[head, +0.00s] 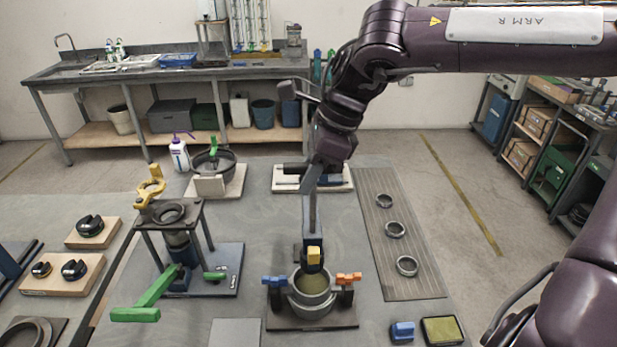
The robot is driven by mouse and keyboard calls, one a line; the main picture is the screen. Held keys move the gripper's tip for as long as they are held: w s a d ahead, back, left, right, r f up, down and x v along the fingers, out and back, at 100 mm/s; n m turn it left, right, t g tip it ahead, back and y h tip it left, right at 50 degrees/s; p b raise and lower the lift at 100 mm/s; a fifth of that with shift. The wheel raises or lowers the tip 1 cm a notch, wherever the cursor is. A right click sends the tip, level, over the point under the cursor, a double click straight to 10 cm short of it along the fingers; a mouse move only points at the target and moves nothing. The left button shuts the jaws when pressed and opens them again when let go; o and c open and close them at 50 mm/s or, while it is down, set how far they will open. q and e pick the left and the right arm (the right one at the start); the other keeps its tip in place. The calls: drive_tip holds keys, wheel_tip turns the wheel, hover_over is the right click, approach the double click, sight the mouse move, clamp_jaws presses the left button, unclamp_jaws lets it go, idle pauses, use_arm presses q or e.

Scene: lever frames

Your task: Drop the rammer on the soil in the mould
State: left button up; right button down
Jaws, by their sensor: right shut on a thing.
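My right gripper (312,238) points down over the mould and is shut on the rammer (314,257). The rammer's yellow part shows just below the fingers; the grip itself is partly hidden. The mould (310,306) is a round grey metal ring on a dark base plate (312,324), with a blue clamp knob (274,281) on its left and an orange one (348,279) on its right. Olive-brown soil (314,284) shows inside it. The rammer is over the back part of the mould; I cannot tell whether it touches the soil. My left gripper is not in view.
A stand with a green lever (147,301) and yellow top piece (150,186) stands left of the mould. A blue block (402,331) and a tray of olive material (441,330) lie front right.

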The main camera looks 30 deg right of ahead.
drive_tip(key=shift+w+r, duration=0.2)
drive_tip(key=shift+r, duration=0.15)
drive_tip(key=c, duration=1.6)
unclamp_jaws()
drive_tip(key=shift+o, duration=1.2)
drive_tip(key=shift+s+f, duration=0.1)
drive_tip(key=shift+s, duration=0.1)
drive_tip(key=shift+d, duration=0.1)
drive_tip(key=shift+d+r, duration=0.1)
drive_tip(key=shift+r, duration=0.35)
drive_tip(key=b+v, duration=0.2)
drive_tip(key=v, duration=0.5)
drive_tip(key=shift+s, duration=0.1)
drive_tip(key=shift+f, duration=0.1)
